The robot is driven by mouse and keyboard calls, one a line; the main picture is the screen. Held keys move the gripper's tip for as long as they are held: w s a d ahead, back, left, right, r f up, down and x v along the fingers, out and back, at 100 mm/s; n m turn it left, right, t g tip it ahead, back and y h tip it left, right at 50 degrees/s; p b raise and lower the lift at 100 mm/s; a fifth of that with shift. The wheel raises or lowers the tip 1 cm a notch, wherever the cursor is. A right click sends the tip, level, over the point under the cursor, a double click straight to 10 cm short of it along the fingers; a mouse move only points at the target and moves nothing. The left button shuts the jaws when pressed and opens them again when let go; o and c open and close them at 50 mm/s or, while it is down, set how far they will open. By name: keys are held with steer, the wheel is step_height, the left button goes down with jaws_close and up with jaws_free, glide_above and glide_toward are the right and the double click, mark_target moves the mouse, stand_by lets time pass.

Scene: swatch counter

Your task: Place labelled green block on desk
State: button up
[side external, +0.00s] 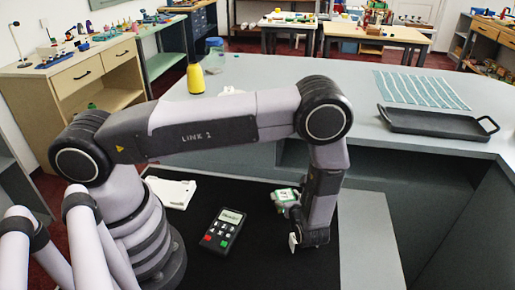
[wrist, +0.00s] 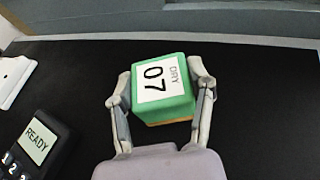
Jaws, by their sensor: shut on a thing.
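In the wrist view, a green block (wrist: 147,109) sits between the two fingers of my gripper (wrist: 161,95). Its top has a white label reading "07" and "DRY", and a tan band shows along its lower edge. The fingers touch its left and right sides, and my gripper is shut on it. In the side view, the block (side external: 281,195) shows beside my gripper (side external: 290,215), low over the black desk surface (side external: 265,255). My wrist hides part of the block. I cannot tell whether the block touches the surface.
A keypad device (side external: 224,229) with a screen reading "READY" lies left of the block. A white flat object (side external: 172,192) lies farther left. A yellow bottle (side external: 195,78), a dark tray (side external: 437,123) and a striped mat (side external: 420,89) are on the grey counter. Black surface around the block is clear.

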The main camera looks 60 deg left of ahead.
steer(key=shift+f, duration=0.15)
steer(key=o, duration=1)
steer(key=shift+o, duration=0.2)
